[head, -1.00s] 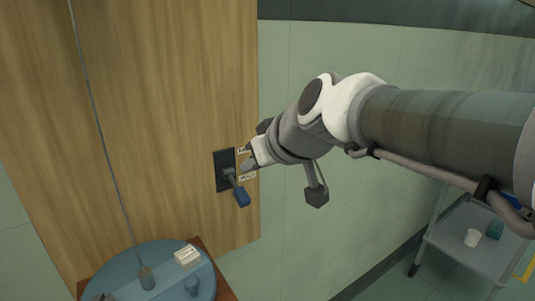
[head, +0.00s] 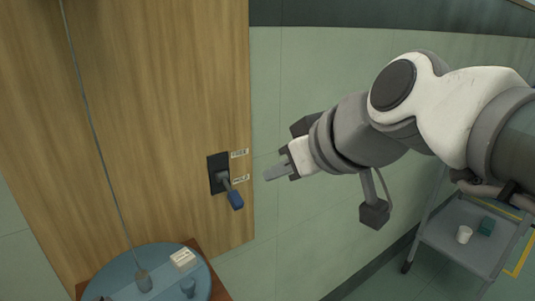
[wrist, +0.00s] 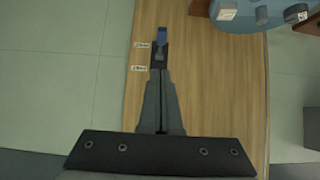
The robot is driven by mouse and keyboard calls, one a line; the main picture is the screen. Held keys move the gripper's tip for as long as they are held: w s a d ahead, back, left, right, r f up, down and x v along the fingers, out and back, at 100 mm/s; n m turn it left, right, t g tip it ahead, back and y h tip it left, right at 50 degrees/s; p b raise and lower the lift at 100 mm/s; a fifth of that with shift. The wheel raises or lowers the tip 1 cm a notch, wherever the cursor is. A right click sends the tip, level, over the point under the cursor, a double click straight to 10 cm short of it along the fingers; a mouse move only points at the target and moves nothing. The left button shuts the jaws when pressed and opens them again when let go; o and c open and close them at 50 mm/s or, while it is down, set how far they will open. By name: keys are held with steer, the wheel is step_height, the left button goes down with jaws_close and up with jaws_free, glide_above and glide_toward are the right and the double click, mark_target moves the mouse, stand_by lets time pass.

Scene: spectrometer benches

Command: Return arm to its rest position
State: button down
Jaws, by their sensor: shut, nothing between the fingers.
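My gripper (head: 271,174) is shut and empty in the head view, to the right of the wooden panel and apart from it. Its fingers point left toward a lever switch (head: 235,199) with a blue handle on a black plate (head: 213,175). The lever slants down from the plate. In the wrist view my closed fingers (wrist: 160,131) point toward the switch, whose blue handle (wrist: 160,36) shows beyond the tips. The fingers cover part of the plate there.
Two small labels (head: 239,153) sit beside the plate. A grey cart (head: 455,245) with a white cup (head: 464,234) stands at right.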

steer(key=s+d+f+m+g+h+p, duration=0.25)
steer(key=s+d+f+m+h, duration=0.4)
steer(key=s+d+f, duration=0.45)
step_height(320, 180, up, 12)
steer(key=w+d+p, duration=0.1)
steer(key=p, duration=1)
steer(key=shift+w+f+y+p, duration=0.2)
steer(key=shift+w+y+p, duration=0.15)
steer(key=shift+p, duration=0.05)
steer(key=shift+a, duration=0.2)
